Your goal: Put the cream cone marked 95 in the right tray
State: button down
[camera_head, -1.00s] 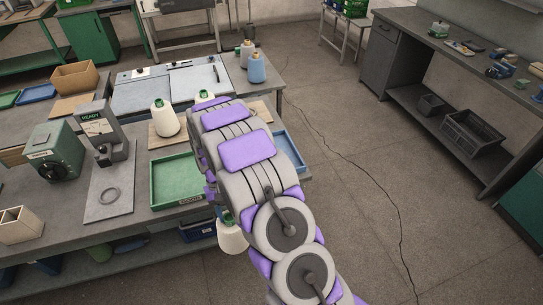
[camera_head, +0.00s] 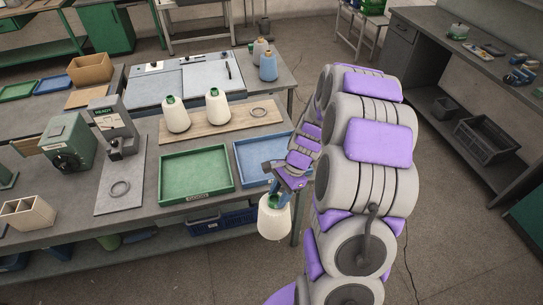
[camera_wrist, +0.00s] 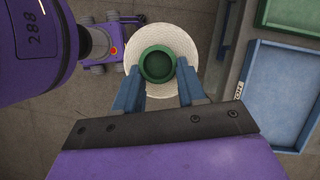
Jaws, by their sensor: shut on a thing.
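My gripper (camera_head: 277,199) is shut on a cream cone (camera_head: 273,221) with a green top. The cone hangs upright in front of the table's front edge, near the blue tray. In the wrist view the cone (camera_wrist: 184,52) is seen from above, with blue fingers on both sides of its green top (camera_wrist: 157,64). No number on it can be read. The blue tray (camera_head: 243,180) is the right one of two on the table and looks empty; it also shows in the wrist view (camera_wrist: 243,112). My arm hides its right part. The green tray (camera_head: 164,192) on its left is empty.
Two cream cones (camera_head: 176,115) stand on a wooden board (camera_head: 234,122) behind the trays, beside a bare ring. A grey device marked READY (camera_head: 107,117) stands left of the green tray.

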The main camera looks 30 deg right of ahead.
aim_at(272, 158)
jog(key=i, duration=0.95)
